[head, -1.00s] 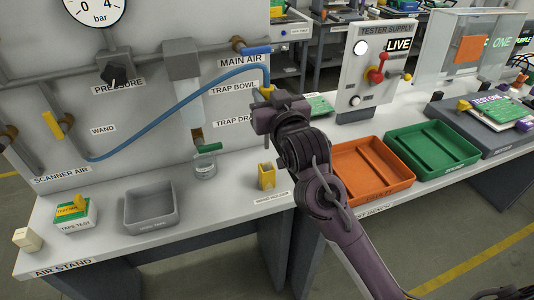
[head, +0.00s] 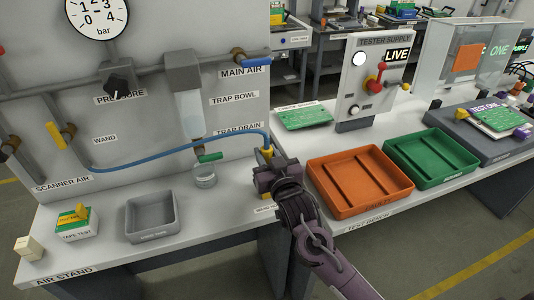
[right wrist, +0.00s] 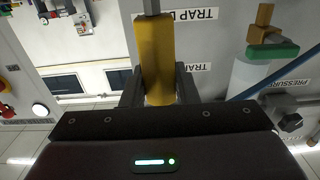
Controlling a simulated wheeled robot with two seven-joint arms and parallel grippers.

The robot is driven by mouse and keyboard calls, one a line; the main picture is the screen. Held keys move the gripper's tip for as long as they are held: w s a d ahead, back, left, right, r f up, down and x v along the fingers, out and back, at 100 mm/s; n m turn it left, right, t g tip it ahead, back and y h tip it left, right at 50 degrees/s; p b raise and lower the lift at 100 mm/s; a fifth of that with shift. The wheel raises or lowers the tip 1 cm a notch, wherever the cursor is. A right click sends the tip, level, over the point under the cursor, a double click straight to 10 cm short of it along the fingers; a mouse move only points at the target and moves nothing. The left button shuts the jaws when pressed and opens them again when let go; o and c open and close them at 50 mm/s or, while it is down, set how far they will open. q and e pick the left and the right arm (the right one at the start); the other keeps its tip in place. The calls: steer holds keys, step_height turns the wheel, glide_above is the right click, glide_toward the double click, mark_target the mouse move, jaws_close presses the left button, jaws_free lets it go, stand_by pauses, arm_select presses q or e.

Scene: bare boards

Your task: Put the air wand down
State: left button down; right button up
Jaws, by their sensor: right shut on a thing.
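The air wand has a yellow body (right wrist: 155,55), held between the fingers of my right gripper (right wrist: 158,88) in the right wrist view. In the head view my right gripper (head: 266,166) is shut on the wand, and a bit of yellow (head: 266,151) shows above it. The blue hose (head: 190,157) runs from the wall's left side to the wand. The gripper is over the wand holder's place on the air stand's right end; the holder is mostly hidden behind it, so I cannot tell whether the wand touches it. My left gripper is not in view.
The orange tray (head: 360,180) and green tray (head: 431,155) stand on the test bench to the right.

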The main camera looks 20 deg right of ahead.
steer(key=o, duration=1)
steer(key=shift+f, duration=0.15)
steer(key=shift+s, duration=0.15)
steer(key=shift+s+d+b, duration=0.2)
steer(key=shift+s+b, duration=0.95)
steer(key=shift+s, duration=4.75)
